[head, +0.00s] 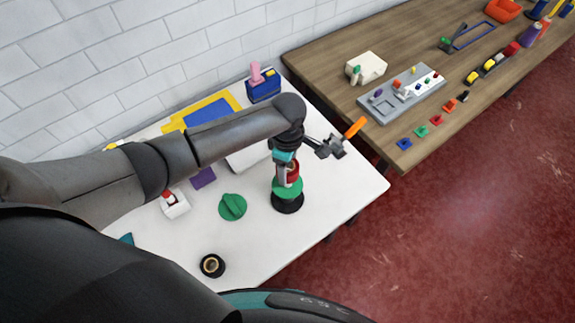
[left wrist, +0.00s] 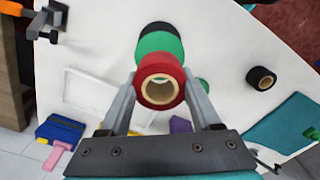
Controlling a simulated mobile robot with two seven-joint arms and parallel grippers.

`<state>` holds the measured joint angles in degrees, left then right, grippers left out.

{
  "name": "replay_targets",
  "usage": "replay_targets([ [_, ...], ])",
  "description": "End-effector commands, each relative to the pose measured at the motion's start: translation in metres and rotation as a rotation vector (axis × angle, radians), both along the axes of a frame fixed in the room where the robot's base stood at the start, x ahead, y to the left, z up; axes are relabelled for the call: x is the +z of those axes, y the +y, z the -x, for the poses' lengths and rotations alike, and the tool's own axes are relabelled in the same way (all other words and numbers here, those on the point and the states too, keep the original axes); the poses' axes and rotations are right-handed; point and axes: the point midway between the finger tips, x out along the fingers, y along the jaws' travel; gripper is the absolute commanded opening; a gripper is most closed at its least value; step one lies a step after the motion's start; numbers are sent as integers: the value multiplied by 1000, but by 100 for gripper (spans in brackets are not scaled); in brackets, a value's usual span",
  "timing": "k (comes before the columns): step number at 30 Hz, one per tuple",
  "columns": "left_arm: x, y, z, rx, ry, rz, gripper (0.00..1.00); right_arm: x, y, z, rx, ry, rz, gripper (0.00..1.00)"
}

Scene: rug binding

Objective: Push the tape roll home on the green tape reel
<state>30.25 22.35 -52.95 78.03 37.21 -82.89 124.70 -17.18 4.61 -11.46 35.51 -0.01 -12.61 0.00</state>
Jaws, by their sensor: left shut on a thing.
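My left gripper (head: 287,163) is shut on a red tape roll (head: 293,176). In the left wrist view the red roll (left wrist: 161,96) sits between the two fingers, its tan core facing the camera. The green tape reel (head: 287,190) stands on a black base (head: 288,205) near the right part of the white table. The roll is just above the green flange in the head view. The reel also shows behind the roll in the left wrist view (left wrist: 160,42). I cannot tell whether the roll is around the reel's post. My right gripper is not in view.
A black roll with a tan core (head: 212,265) lies near the table's front edge. A green knob-like piece (head: 232,206) lies left of the reel. An orange-handled clamp (head: 355,127) is at the right edge. A blue box (head: 264,90) stands behind. A wooden bench (head: 330,60) adjoins.

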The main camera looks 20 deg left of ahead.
Motion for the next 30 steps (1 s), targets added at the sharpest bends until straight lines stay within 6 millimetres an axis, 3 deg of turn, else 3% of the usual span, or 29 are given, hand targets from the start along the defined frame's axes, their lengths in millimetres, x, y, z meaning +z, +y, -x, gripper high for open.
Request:
replay_targets([
  [17, 0, 0, -1, 0, -1, 0, 10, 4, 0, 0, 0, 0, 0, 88],
  [30, -11, 0, -1, 1, -1, 1, 10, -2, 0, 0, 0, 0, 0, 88],
])
